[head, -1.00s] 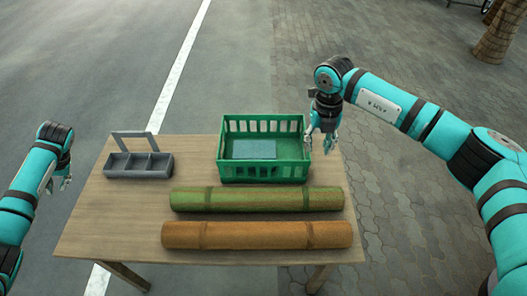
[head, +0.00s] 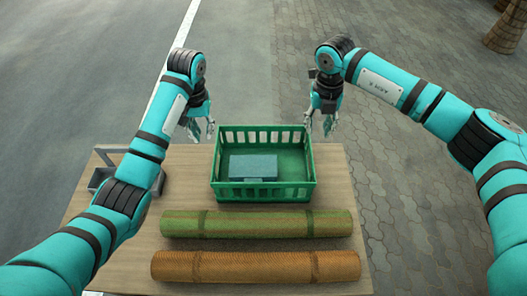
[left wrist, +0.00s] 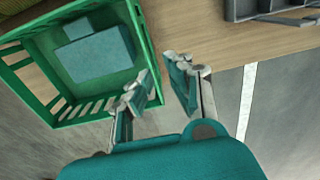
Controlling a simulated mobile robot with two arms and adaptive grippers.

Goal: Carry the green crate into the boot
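The green crate (head: 263,195) stands upright on the wooden table with a blue-grey box (head: 252,167) inside it. It also shows at the left of the left wrist view (left wrist: 146,38). My left gripper (head: 202,128) is open and empty, just beyond the crate's far left corner. Its two fingers (left wrist: 162,88) are apart in the left wrist view, beside the crate's wall. My right gripper (head: 320,122) is open and empty near the crate's far right corner. Neither gripper visibly holds the rim. No car boot is in view.
A green roll (head: 260,224) and an orange-brown roll (head: 255,266) lie in front of the crate. A grey caddy (head: 98,179) stands on the table (head: 340,185) at the left, partly hidden by my left arm. Open pavement lies beyond the table.

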